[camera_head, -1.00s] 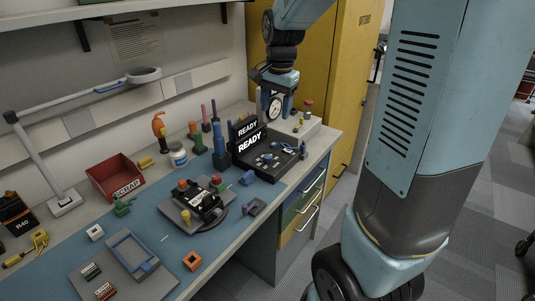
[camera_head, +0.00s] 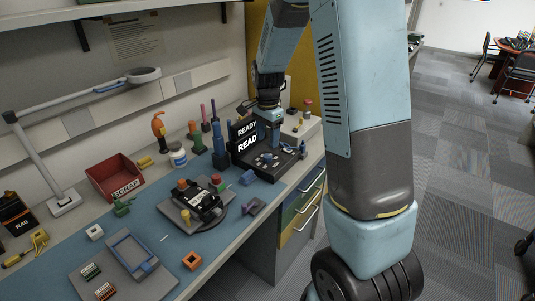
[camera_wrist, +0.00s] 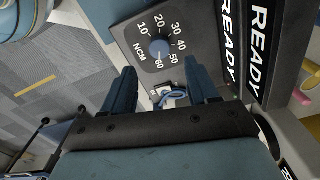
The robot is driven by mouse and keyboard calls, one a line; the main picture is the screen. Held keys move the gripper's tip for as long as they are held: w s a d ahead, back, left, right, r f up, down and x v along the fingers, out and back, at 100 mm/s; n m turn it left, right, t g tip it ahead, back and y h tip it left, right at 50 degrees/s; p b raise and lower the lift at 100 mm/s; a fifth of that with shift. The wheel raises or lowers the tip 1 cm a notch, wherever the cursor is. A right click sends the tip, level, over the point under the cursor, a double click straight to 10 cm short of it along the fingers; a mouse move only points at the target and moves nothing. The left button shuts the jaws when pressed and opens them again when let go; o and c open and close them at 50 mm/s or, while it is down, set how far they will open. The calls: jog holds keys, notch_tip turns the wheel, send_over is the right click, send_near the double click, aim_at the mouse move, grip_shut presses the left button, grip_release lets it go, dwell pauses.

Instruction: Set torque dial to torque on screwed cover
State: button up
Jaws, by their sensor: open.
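The torque dial is a round blue knob (camera_wrist: 160,48) on a black panel marked NCM, with numbers from 10 to 60 around it. A small pale mark on the knob faces the 60 side. My gripper (camera_wrist: 161,80) is open and empty, its two dark blue fingers apart and just short of the knob in the wrist view. In the head view my gripper (camera_head: 272,143) hangs over the black READY unit (camera_head: 280,168). The black cover (camera_head: 207,204) sits on a grey fixture on the blue mat; its torque marking is too small to read.
READY screens (camera_head: 246,128) stand upright behind the panel, close to my gripper. Blue upright holders (camera_head: 219,150) stand just left of the unit. A red scrap bin (camera_head: 115,180) and a lamp arm (camera_head: 75,98) are further left. The bench edge is at right.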

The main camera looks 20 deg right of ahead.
aim_at(267, 156)
notch_tip(267, 156, down, 7)
dwell(0.3)
jog(key=c, duration=1)
jog(key=shift+c, duration=0.2)
